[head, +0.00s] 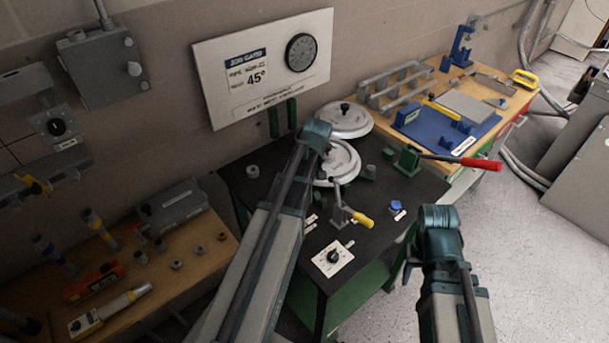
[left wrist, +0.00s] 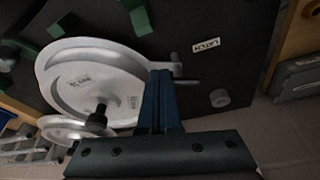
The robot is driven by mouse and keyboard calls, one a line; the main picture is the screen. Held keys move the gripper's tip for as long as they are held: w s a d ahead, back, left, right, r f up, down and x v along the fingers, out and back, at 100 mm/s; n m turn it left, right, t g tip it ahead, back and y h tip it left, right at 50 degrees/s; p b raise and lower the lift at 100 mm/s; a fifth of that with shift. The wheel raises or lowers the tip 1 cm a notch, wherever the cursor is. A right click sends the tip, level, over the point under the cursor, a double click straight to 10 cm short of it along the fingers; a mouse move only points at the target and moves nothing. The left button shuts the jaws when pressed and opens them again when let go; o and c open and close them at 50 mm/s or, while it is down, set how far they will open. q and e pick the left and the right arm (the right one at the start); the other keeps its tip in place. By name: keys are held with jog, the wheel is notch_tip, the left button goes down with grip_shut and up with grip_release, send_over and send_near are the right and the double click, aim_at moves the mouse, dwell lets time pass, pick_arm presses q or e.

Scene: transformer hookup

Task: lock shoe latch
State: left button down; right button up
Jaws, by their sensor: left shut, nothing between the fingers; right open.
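The bender's large pale grey shoe wheel (left wrist: 95,85) fills the left of the left wrist view; part of it also shows in the head view (head: 341,162), behind my left arm. A small grey latch piece with a pin (left wrist: 178,70) sits at the wheel's right edge, near a white LATCH label (left wrist: 206,45). My left gripper (left wrist: 158,75) is shut and empty, its fingertips over the wheel's rim close to the latch piece. Contact cannot be told. My right gripper (head: 414,262) is open and empty, off the right front of the black bench, partly hidden by its wrist.
The black bench top (head: 275,180) carries a yellow-handled lever (head: 350,212), a dial plate (head: 333,257) and a green clamp with a red handle (head: 480,164). A second pale wheel (head: 346,119) stands behind. A job card board (head: 262,65) hangs above. The floor at right is open.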

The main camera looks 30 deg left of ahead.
pick_arm(q)
jog(key=shift+w+n, duration=0.25)
jog(key=shift+n, duration=0.25)
jog(key=shift+w+a, duration=0.1)
jog(key=shift+w, duration=0.15)
jog(key=shift+a, duration=0.1)
jog(key=shift+s+a, duration=0.4)
jog(key=shift+s, duration=0.3)
